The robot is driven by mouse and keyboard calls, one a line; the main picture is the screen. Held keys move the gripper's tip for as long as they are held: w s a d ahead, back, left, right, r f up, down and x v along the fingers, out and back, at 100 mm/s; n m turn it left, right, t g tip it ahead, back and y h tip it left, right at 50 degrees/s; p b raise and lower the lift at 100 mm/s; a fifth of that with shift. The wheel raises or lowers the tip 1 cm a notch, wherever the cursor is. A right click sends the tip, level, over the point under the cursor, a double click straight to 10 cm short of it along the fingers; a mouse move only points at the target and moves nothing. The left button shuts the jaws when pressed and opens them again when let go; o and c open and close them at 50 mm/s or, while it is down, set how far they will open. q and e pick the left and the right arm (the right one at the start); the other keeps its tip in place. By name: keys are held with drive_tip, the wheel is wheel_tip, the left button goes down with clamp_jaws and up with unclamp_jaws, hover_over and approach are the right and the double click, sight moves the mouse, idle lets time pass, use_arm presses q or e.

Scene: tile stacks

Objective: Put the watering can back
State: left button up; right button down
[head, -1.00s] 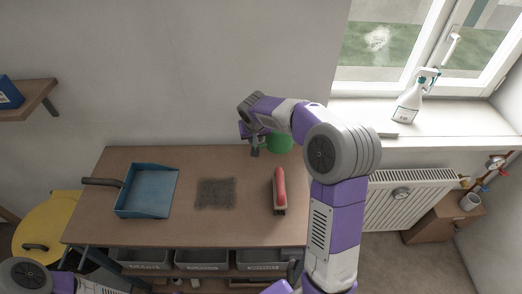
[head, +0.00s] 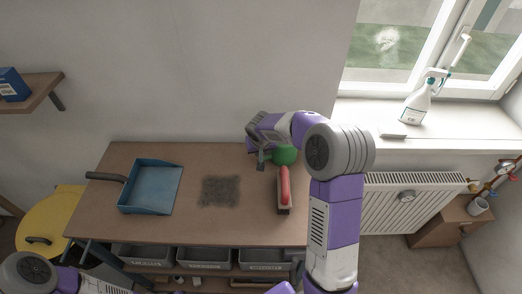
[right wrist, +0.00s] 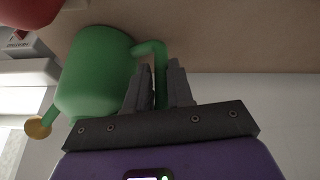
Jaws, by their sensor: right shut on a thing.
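The green watering can (head: 285,155) is at the back right of the workbench (head: 130,228), partly hidden behind my right gripper. My right gripper (head: 259,163) is shut on its handle. In the right wrist view, the fingers (right wrist: 162,85) close around the green handle (right wrist: 150,48), beside the can's body (right wrist: 93,78). The spout ends in a yellow tip (right wrist: 39,127). I cannot tell whether the can touches the bench. Part of my left arm shows at the bottom left; its gripper is out of view.
A red-handled brush (head: 284,188) lies just in front of the can. A dark dirt patch (head: 221,190) and a blue dustpan (head: 150,188) are to the left. A spray bottle (head: 416,104) stands on the windowsill. Grey bins (head: 205,258) sit under the bench.

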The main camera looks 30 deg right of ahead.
drive_tip(key=c, duration=1)
unclamp_jaws()
drive_tip(key=shift+r, duration=0.1)
drive_tip(key=p+v, duration=0.1)
drive_tip(key=v, duration=1.1)
drive_tip(key=shift+p, duration=0.3)
drive_tip(key=shift+r, duration=0.15)
